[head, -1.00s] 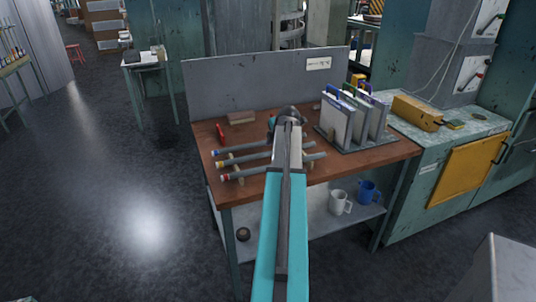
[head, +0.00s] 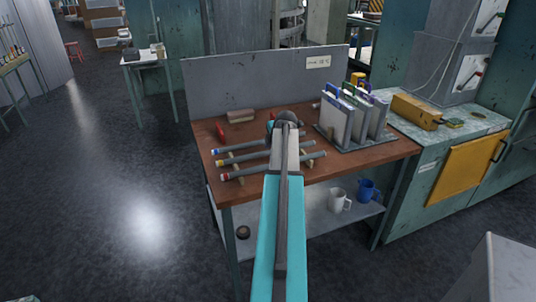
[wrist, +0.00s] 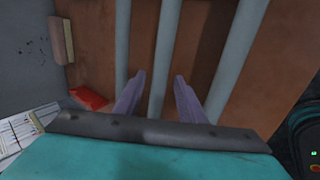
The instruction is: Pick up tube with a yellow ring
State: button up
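Three grey tubes lie side by side on the wooden workbench in the head view. The rear one has a blue end, the front one (head: 240,173) a red end. The middle tube (head: 238,159) has the yellow ring (head: 219,163) near its left end. My arm hides part of the tubes. In the wrist view my gripper (wrist: 159,76) is open, its two purple-grey fingers on either side of the middle tube (wrist: 168,42), not visibly closed on it. I cannot tell how far the fingers reach down. No coloured ring shows in the wrist view.
A rack of upright panels (head: 352,120) stands on the workbench (head: 388,152) right of my arm. A grey backboard (head: 250,85) rises behind. A red object (head: 221,132) and a small block (head: 240,116) lie behind the tubes. Mugs (head: 340,202) stand on the shelf below.

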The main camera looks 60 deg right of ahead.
grip_shut()
jog(key=shift+r, duration=0.1)
jog(key=shift+r+b, duration=0.4)
jog(key=shift+r, duration=0.6)
jog(key=shift+s+r+b, duration=0.35)
jog(key=shift+s+r, duration=0.1)
jog(key=shift+r, duration=0.2)
jog(key=s+d+r+b, duration=0.1)
jog(key=s+d+b, duration=0.1)
jog(key=s, duration=1.3)
jog(key=shift+d+r+b, duration=0.2)
jog(key=shift+r+b, duration=0.05)
jog(key=shift+b, duration=0.2)
